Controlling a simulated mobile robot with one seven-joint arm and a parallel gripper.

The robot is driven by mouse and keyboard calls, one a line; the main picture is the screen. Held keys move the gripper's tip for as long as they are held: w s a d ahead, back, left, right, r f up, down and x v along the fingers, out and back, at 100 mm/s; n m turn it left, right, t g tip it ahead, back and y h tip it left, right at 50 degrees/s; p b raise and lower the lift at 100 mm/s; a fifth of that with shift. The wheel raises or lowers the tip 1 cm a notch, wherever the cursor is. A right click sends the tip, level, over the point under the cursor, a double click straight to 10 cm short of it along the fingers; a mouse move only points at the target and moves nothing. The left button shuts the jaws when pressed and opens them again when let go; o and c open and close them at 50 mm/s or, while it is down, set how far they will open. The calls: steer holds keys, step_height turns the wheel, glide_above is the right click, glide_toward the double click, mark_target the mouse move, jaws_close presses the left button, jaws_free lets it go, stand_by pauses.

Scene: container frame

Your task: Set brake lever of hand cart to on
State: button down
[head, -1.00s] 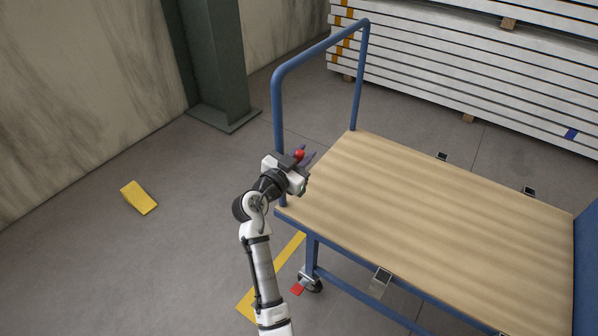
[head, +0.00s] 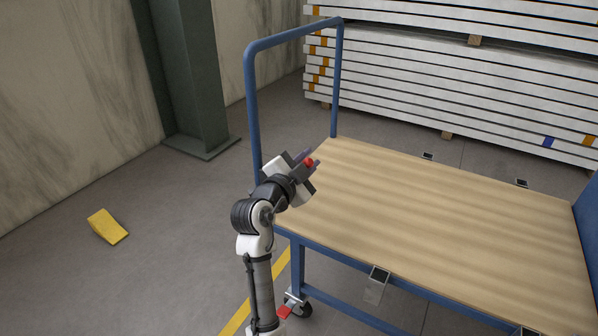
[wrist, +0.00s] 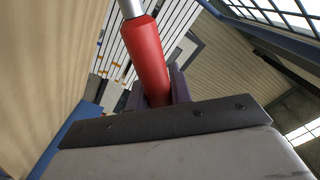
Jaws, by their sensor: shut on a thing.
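The hand cart has a wooden deck (head: 430,220) and a blue tubular handle frame (head: 252,110) at its left end. A lever with a red grip (wrist: 147,55) on a metal rod fills the upper middle of the wrist view.
A dark pillar (head: 190,80) and a wall stand at the back left. Stacked white panels (head: 440,90) lie behind the cart. A yellow wedge (head: 107,226) lies on the floor at left. A red pedal (head: 285,312) is at the front caster. The floor at left is mostly clear.

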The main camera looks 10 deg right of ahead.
steer(key=shift+s+d+f+m+b, duration=0.3)
steer(key=shift+f+m+b, duration=0.25)
steer(key=shift+b, duration=0.35)
steer(key=shift+s+d+f+m+b, duration=0.15)
steer(key=shift+d+f+m+b, duration=0.1)
steer(key=shift+f+m+b, duration=0.5)
steer(key=shift+r, duration=0.2)
steer(key=c, duration=1.4)
jaws_free()
steer(key=shift+o, duration=0.6)
